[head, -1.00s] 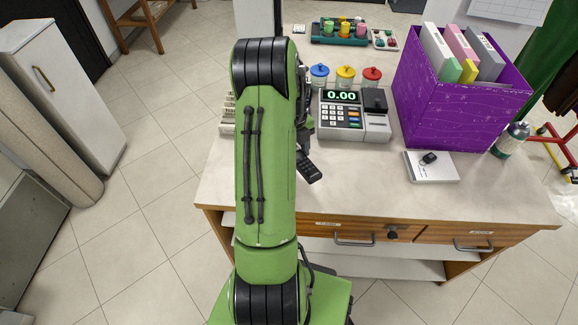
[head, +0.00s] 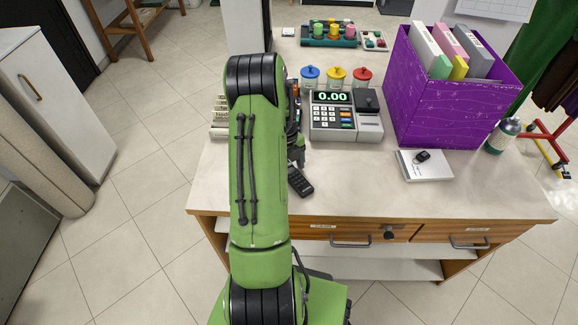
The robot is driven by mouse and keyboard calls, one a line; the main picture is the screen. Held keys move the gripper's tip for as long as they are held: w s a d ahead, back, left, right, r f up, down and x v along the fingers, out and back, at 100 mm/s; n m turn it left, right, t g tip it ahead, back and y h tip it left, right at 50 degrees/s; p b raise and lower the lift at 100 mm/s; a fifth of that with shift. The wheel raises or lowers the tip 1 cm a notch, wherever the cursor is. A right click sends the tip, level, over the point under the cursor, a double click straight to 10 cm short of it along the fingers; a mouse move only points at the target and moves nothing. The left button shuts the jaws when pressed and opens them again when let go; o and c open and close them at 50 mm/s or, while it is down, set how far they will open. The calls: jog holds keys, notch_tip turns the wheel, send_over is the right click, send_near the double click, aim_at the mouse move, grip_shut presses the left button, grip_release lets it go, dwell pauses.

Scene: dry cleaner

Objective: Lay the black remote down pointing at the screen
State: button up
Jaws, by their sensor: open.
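The black remote (head: 300,182) is on the near part of the counter, right of my green arm. Its long axis slants from upper left to lower right; I cannot tell which end is its front. My gripper (head: 297,155) is open just above the remote's far end, partly hidden by my arm; I cannot tell whether they touch. The lit green screen (head: 332,97) reading 0.00 is on the cash register (head: 340,120), beyond the remote and to its right.
Three jars with blue, yellow and red lids (head: 336,77) stand behind the register. A purple box (head: 440,110) of folders is at the right. A white pad (head: 424,168) bears a small dark object. The counter (head: 355,185) is clear between remote and pad.

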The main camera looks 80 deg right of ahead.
notch_tip(320, 180, up, 12)
jog(key=w+d+p, duration=0.1)
jog(key=p, duration=0.1)
jog(key=shift+w+r+p, duration=0.15)
jog(key=shift+p, duration=0.25)
jog(key=w+a+r+n+t+h, duration=0.1)
jog(key=w+a+r+n+t, duration=0.1)
jog(key=w+a+r+n, duration=0.75)
jog(key=w+a+r+n+t+h, duration=0.15)
jog(key=w+a+r+n, duration=0.4)
jog(key=a+n, duration=0.7)
jog(key=s+a+n+t, duration=0.1)
jog(key=s+a+n, duration=0.2)
jog(key=a+n, duration=0.6)
jog(key=s+a+r+n+t+y, duration=0.1)
jog(key=s+a+n, duration=0.3)
jog(key=a+n, duration=0.6)
jog(key=n+t, duration=0.1)
jog(key=n, duration=0.1)
jog(key=shift+n, duration=0.4)
